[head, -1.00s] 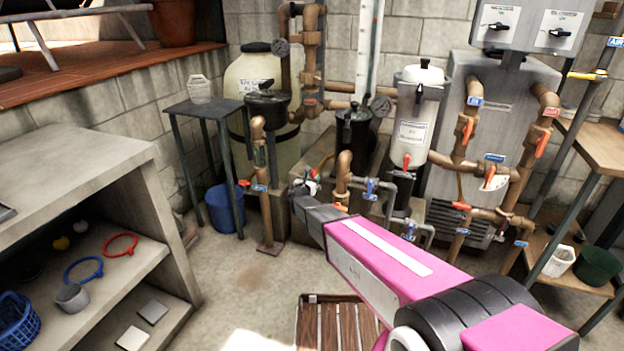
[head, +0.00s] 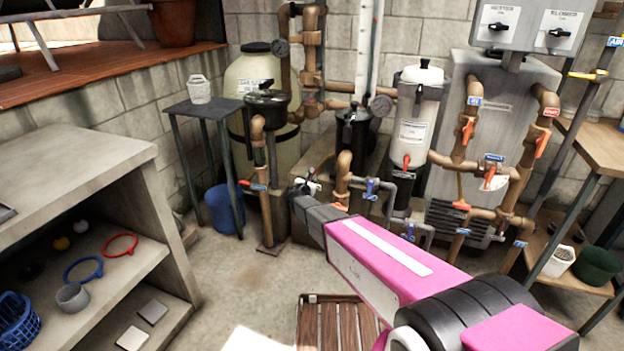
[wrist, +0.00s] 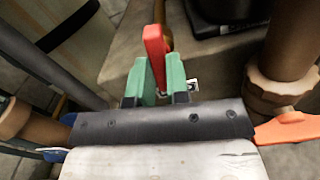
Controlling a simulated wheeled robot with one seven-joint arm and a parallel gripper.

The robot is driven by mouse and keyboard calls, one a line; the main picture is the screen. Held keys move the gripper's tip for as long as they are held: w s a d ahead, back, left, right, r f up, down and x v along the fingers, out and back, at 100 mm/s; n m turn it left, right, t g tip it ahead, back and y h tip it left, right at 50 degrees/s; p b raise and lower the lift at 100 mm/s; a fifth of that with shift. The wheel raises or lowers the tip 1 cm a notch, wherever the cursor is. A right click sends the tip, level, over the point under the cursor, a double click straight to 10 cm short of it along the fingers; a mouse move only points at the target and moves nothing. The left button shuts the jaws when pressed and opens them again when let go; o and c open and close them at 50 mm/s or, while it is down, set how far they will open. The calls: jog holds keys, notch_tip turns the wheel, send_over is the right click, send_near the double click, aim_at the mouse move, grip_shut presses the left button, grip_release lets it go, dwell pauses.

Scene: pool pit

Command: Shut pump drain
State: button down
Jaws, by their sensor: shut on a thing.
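A red lever handle (wrist: 155,48) stands up between the two green fingers of my gripper (wrist: 158,84) in the wrist view. The fingers are shut on its lower part, and its upper end sticks out beyond them. In the head view my gripper (head: 307,186) is low, in front of the plinth that bears the black-lidded pump (head: 354,130). The lever and the fingertips are too small and partly hidden there to make out clearly. The valve body under the lever is hidden by the fingers.
An orange handle (wrist: 285,128) lies near the gripper's right side. A wooden slatted crate (head: 335,325) is on the floor.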

jog(key=m, duration=1.6)
jog(key=shift+m, duration=0.4)
jog(key=c, duration=1)
grip_release()
jog(key=shift+s, duration=0.1)
jog(key=v, duration=0.7)
